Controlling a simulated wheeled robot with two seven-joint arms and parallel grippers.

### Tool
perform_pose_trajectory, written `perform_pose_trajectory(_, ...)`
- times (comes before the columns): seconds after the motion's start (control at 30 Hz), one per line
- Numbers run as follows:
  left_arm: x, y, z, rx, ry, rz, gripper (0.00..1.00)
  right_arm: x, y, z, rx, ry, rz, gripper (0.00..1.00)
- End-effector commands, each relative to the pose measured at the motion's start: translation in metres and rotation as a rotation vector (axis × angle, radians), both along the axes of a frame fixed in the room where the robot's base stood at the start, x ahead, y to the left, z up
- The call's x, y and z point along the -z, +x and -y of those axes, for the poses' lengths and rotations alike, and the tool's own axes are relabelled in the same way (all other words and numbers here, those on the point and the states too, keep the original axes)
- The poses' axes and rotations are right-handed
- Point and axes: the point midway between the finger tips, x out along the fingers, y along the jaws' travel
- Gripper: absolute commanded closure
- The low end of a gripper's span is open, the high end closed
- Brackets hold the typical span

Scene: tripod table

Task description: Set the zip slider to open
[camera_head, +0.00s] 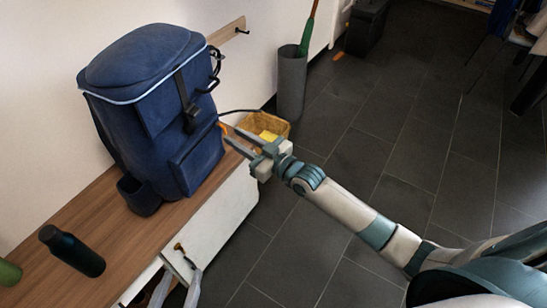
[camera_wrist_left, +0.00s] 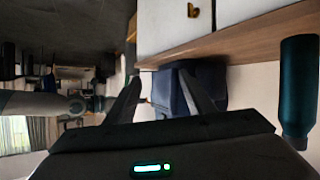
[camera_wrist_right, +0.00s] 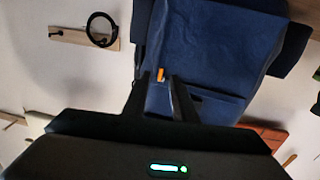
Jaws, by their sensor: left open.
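The blue backpack (camera_head: 150,95) stands upright on the wooden bench, with a pale line around its top lid. A small orange tab (camera_head: 223,128), seemingly the zip slider's pull, is at its right side. In the right wrist view the tab (camera_wrist_right: 160,75) lies at the tips of my right gripper (camera_wrist_right: 158,80), against the blue fabric. My right gripper (camera_head: 238,140) is open, its fingers apart; whether they touch the tab is unclear. My left gripper (camera_head: 178,285) is low in front of the bench, open and empty, pointing towards the backpack (camera_wrist_left: 172,95).
A dark bottle (camera_head: 72,251) and a green object (camera_head: 9,272) are on the bench (camera_head: 95,215). A drawer front (camera_head: 215,235) is below. A yellow-brown basket (camera_head: 277,124) and grey umbrella stand (camera_head: 291,85) are on the floor behind the right gripper.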

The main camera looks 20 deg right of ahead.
Motion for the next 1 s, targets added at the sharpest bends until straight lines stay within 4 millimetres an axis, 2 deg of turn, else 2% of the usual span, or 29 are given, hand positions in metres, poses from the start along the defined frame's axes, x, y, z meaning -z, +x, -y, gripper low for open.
perform_pose_trajectory(0.4,0.022,-0.016,-0.01,0.003,0.04,-0.16,0.51,0.0,-0.073,0.043,-0.001,-0.002,-0.002,0.75)
perform_pose_trajectory(0.6,0.03,-0.023,-0.014,0.004,0.053,-0.21,0.51,0.001,-0.101,0.06,0.0,-0.002,-0.003,0.75)
perform_pose_trajectory(0.8,0.034,-0.026,-0.015,0.004,0.06,-0.237,0.51,0.0,-0.116,0.07,0.001,0.0,0.0,0.75)
perform_pose_trajectory(1.0,0.035,-0.027,-0.016,0.004,0.062,-0.246,0.51,0.0,-0.12,0.072,0.001,0.001,0.0,0.75)
